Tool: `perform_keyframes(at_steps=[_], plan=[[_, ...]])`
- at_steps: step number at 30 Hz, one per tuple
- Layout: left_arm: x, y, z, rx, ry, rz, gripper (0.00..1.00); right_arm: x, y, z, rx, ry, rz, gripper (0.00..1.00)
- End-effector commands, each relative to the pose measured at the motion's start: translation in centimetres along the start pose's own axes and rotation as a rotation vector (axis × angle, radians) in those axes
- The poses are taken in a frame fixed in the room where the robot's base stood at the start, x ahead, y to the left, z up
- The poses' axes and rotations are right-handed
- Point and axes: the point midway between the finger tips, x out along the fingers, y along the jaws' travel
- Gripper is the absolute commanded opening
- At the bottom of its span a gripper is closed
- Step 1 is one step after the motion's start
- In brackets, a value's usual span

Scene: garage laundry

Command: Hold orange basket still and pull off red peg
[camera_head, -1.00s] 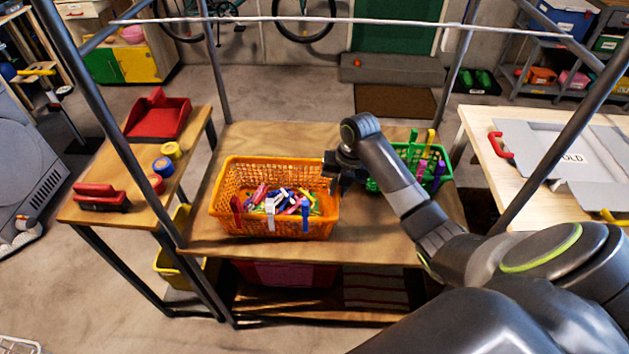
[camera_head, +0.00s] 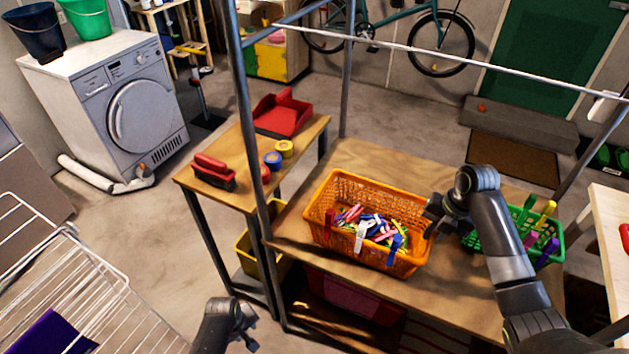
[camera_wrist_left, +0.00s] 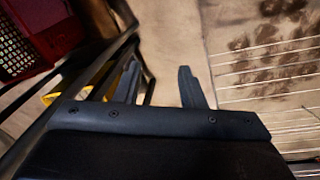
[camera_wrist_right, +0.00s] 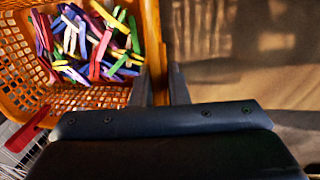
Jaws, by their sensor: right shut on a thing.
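The orange basket (camera_head: 338,190) stands on the wooden table, with several coloured pegs (camera_head: 372,226) inside it. The red peg (camera_head: 329,222) is clipped upright on the basket's front wall near its left corner. It also shows in the right wrist view (camera_wrist_right: 32,127) at the lower left. My right gripper (camera_head: 432,215) is shut on the basket's right-hand rim; in the right wrist view the fingers (camera_wrist_right: 161,88) sit on either side of it. My left gripper (camera_head: 250,328) is low in front of the table, away from the basket. Its fingers (camera_wrist_left: 160,85) are apart with nothing between them.
A white peg (camera_head: 360,238) and a blue peg (camera_head: 395,246) are also on the front wall. A green basket (camera_head: 518,222) stands at the right. A frame post (camera_head: 250,120) rises left of the orange basket. A wire rack (camera_head: 90,290) stands at lower left.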

Motion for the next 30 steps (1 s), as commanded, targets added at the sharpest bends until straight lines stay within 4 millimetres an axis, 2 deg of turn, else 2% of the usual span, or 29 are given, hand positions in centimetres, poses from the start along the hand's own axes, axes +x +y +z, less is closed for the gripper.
perform_keyframes(at_steps=[1,5,9,14,18,21,24,27,30], plan=[[-1.9,2.9,-1.4,-0.033,0.001,0.017,0.36,0.0,0.0,0.0,0.0,0.0,0.001,0.0],[-6.8,8.5,-3.5,-0.132,-0.017,0.035,0.36,0.0,0.0,0.0,0.0,0.0,0.001,0.0],[-12.9,14.1,-5.1,-0.235,-0.036,0.048,0.36,0.0,0.0,0.0,0.0,0.0,0.001,0.0],[-20.7,19.7,-5.8,-0.348,-0.062,0.058,0.36,0.0,0.0,0.0,0.0,0.0,0.001,0.0],[-27.6,24.0,-5.1,-0.424,-0.112,0.071,0.36,0.0,0.0,0.0,0.0,0.0,0.001,0.0],[-31.7,26.6,-4.1,-0.449,-0.168,0.08,0.36,0.0,0.0,0.0,0.0,0.0,0.001,0.0],[-35.0,28.4,-2.9,-0.451,-0.221,0.085,0.36,0.0,0.0,0.0,0.0,0.0,0.001,0.0],[-37.2,29.6,-2.0,-0.446,-0.26,0.085,0.36,0.0,0.0,0.0,0.0,0.0,0.0,0.0],[-38.4,30.1,-1.4,-0.442,-0.281,0.083,0.36,0.0,0.0,0.0,0.0,0.0,0.0,0.0]])
